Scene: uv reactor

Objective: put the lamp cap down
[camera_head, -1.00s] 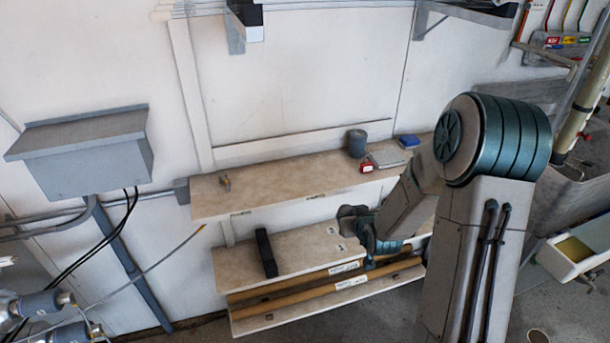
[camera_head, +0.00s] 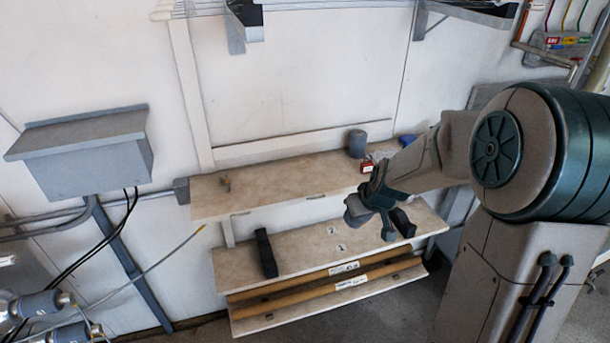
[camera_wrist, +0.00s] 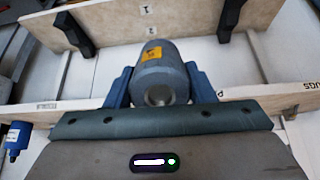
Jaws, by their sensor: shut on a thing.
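The lamp cap (camera_wrist: 160,72) is a grey cylinder with a yellow label, seen from its hollow-looking end in the wrist view. My gripper (camera_wrist: 161,84) is shut on it, with a blue finger against each side. In the head view my gripper (camera_head: 366,201) hangs in front of the shelves, with the grey cap (camera_head: 356,210) at its end, partly hidden. The lower shelf (camera_head: 300,247) is below, with two white labels marked 1 and 2. I cannot tell how far the cap is from it.
A black block (camera_head: 266,253) is on the lower shelf's left part. Long brown tubes (camera_head: 300,287) lie below. The lower shelf's middle looks bare.

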